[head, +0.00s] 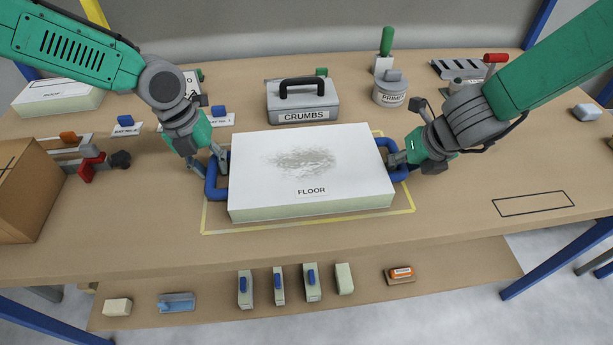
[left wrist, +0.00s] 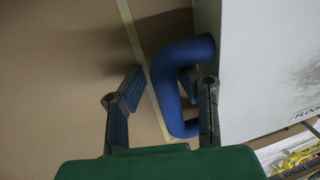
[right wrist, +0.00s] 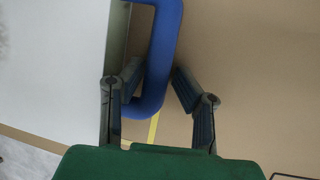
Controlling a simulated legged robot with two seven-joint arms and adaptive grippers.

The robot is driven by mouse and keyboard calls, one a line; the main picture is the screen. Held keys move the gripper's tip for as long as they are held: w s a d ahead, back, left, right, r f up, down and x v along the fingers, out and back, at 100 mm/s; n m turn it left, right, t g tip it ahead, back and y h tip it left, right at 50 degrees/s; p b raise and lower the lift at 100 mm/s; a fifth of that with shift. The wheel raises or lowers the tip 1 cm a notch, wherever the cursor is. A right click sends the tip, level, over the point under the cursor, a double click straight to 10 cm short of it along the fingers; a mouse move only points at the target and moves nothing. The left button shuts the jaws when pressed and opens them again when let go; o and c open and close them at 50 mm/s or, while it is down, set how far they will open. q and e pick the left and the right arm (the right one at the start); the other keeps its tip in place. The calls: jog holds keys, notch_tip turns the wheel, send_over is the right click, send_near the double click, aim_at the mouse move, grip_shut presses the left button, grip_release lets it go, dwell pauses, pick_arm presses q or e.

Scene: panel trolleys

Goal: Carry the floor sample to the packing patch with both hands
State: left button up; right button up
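The floor sample (head: 311,180) is a thick white panel labelled FLOOR with a grey speckled patch. It lies flat on the table inside a yellow outline (head: 240,230) and has a blue handle at each end. My left gripper (head: 213,166) is at the left handle (head: 211,184). In the left wrist view its open fingers (left wrist: 160,72) straddle the handle bar (left wrist: 165,85), with a gap on the outer side. My right gripper (head: 397,160) is at the right handle (head: 399,174). In the right wrist view its spread fingers (right wrist: 158,66) straddle the bar (right wrist: 164,40).
A grey CRUMBS box (head: 302,103) and a primer tin (head: 390,90) stand behind the panel. A cardboard box (head: 25,190) and a red clamp (head: 92,165) are at left. A black outlined rectangle (head: 535,203) on the right is empty. A lower shelf (head: 220,300) holds small blocks.

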pick_arm(q)
jog(key=shift+a+r, duration=0.1)
jog(key=shift+a, duration=0.05)
pick_arm(e)
jog(key=shift+s+a+r, duration=0.1)
jog(key=shift+s+a, duration=0.05)
jog(key=shift+a, duration=0.15)
pick_arm(q)
jog(key=shift+a, duration=0.1)
pick_arm(e)
jog(key=shift+a, duration=0.25)
pick_arm(q)
jog(key=shift+r, duration=0.15)
pick_arm(e)
jog(key=shift+d, duration=0.1)
pick_arm(q)
notch_tip(320, 180, up, 11)
jog(key=a, duration=0.2)
jog(key=shift+a, duration=0.25)
pick_arm(e)
jog(key=v, duration=1.2)
pick_arm(q)
jog(key=shift+s+d+r, duration=0.1)
jog(key=shift+d+r, duration=0.05)
